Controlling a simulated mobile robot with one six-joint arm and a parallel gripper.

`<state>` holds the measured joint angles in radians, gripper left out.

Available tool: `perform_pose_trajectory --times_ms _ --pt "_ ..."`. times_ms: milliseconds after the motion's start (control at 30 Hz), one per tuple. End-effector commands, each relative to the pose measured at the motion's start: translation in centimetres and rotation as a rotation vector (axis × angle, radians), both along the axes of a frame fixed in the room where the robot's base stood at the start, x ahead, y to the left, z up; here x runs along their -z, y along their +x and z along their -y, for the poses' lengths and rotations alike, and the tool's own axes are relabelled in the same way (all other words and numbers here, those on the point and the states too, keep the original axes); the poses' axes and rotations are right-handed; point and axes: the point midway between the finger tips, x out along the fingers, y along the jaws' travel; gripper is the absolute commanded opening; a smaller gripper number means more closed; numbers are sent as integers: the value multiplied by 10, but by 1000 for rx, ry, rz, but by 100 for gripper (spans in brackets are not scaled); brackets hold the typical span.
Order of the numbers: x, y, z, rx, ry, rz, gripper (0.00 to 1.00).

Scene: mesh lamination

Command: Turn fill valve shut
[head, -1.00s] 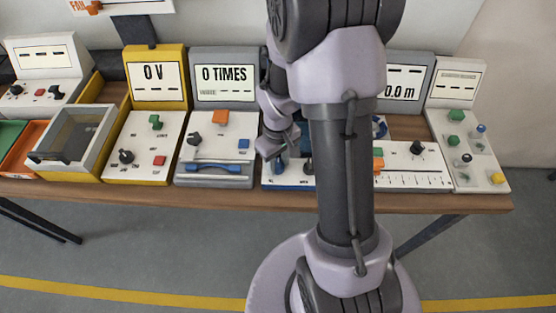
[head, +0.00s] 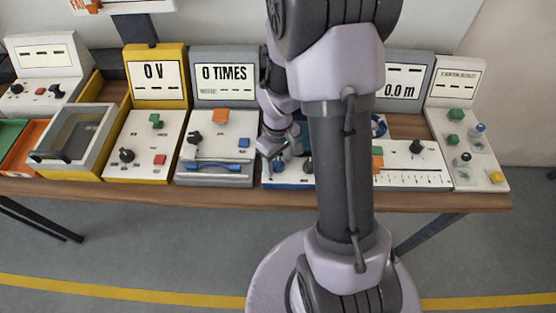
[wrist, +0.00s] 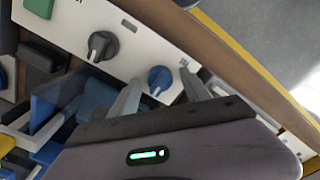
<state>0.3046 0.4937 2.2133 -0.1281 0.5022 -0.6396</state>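A blue knob (wrist: 160,80) and a dark grey knob (wrist: 102,46) sit on a white panel (wrist: 135,50) in the wrist view. The labels are too small to read, so I cannot tell which knob is the fill valve. My gripper (wrist: 162,92) is open, with one finger on each side of the blue knob in the picture. I cannot tell whether either finger touches it. In the head view, my gripper (head: 275,155) is low over the blue-based panel (head: 288,183), and my arm hides much of that station.
A grey tester (head: 214,145) reading "0 TIMES" stands to the left, then a yellow one (head: 155,75) reading "0 V". A slider panel (head: 412,175) and a panel with several buttons (head: 466,150) stand to the right. The table's front edge (head: 440,203) is close.

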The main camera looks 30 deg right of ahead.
Motion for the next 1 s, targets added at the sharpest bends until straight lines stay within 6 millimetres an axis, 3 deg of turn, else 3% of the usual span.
perform_pose_trajectory --times_ms 267,367,733,900,1000 --pt "-9 0 0 2 0 1 56" --pt "-29 1 0 3 -1 2 56" --pt "-140 1 0 2 -1 4 56" --pt "-169 0 0 1 -1 2 56" --pt "-174 0 0 1 0 1 56"
